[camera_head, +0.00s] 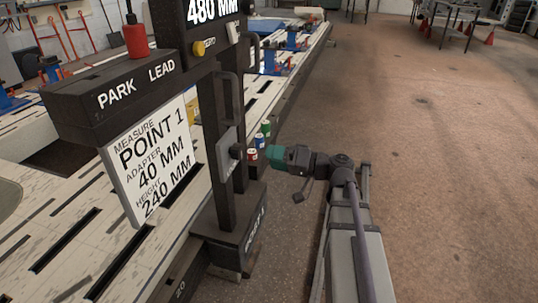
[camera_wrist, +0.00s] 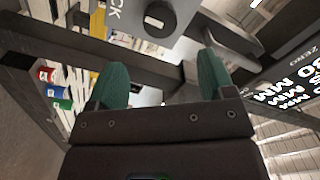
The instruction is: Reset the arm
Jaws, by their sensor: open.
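My gripper (camera_head: 257,166) is in the middle of the head view, with its teal fingers pointing left toward the dark measuring post (camera_head: 213,130). In the wrist view my gripper (camera_wrist: 162,78) shows two teal fingers spread apart with nothing between them. A black round knob (camera_wrist: 160,18) on a grey plate (camera_wrist: 185,10) lies beyond the fingertips, apart from them. In the head view the knob (camera_head: 237,151) sits on the post just left of my fingers. My arm reaches in from the lower right.
A sign reading POINT 1, ADAPTER 40 MM, HEIGHT 240 MM (camera_head: 152,160) hangs under the PARK LEAD box (camera_head: 110,95). A red-topped item (camera_head: 136,40) stands on that box. Small red, green and blue cans (camera_head: 259,141) stand behind the gripper. Open floor (camera_head: 430,150) lies to the right.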

